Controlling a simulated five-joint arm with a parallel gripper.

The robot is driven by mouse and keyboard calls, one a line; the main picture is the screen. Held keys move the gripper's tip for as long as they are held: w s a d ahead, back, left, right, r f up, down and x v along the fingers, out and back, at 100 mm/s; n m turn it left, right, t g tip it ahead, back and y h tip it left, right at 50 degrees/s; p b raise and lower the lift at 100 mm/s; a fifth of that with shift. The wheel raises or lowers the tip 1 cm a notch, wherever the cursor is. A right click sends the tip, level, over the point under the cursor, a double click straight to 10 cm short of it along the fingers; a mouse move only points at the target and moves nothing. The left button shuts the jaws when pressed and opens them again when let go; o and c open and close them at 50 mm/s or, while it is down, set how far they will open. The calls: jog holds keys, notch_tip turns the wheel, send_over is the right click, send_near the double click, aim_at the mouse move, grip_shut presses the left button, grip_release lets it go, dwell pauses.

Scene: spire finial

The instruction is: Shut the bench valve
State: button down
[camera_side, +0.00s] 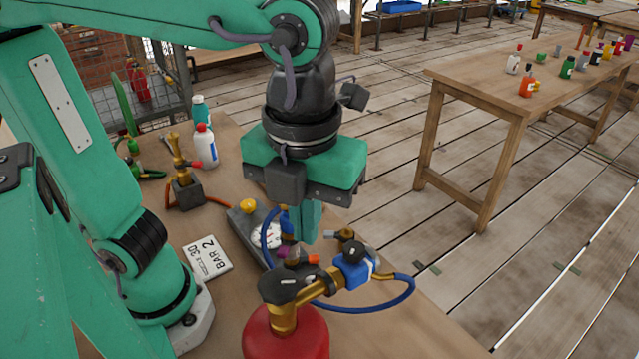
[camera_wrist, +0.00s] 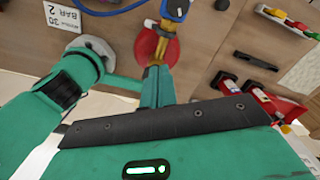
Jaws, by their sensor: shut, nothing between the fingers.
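A brass valve (camera_side: 178,158) with a red lever (camera_side: 193,164) stands on a grey block (camera_side: 187,192) on the bench, left of my gripper in the side view; it looks like the bench valve. An orange hose runs from it. My gripper (camera_side: 307,238) points down with its fingers together and empty, to the right of that valve and apart from it. The fingertips hang just behind the red cylinder's brass fitting (camera_side: 312,292) and blue regulator (camera_side: 356,265); I cannot tell whether they touch. In the wrist view my fingers (camera_wrist: 157,72) overlap the red cylinder (camera_wrist: 145,45).
The red cylinder (camera_side: 285,338) stands at the front, with a blue hose (camera_side: 385,305) looping right. A gauge box with a yellow knob (camera_side: 247,206) and a card reading "BAR 2" (camera_side: 206,258) lie nearby. Bottles (camera_side: 205,148) stand behind the brass valve. Another table (camera_side: 490,95) is at right.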

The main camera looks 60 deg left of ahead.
aim_at(279, 287)
jog(key=shift+r, duration=0.45)
jog(key=shift+s+a+r, duration=0.25)
jog(key=shift+s+a, duration=0.3)
jog(key=shift+a, duration=0.15)
jog(key=shift+s+a+r, duration=0.2)
jog(key=shift+s+a, duration=0.3)
jog(key=shift+a, duration=0.15)
jog(key=shift+f, duration=0.15)
notch_tip(279, 287, down, 7)
jog(key=shift+s+d, duration=0.1)
jog(key=shift+d, duration=0.05)
dwell(0.7)
jog(key=shift+w+d, duration=0.5)
jog(key=shift+d, duration=0.1)
dwell(0.5)
jog(key=shift+w+d, duration=0.15)
jog(key=shift+d, duration=0.45)
dwell(0.6)
jog(key=shift+w, duration=0.15)
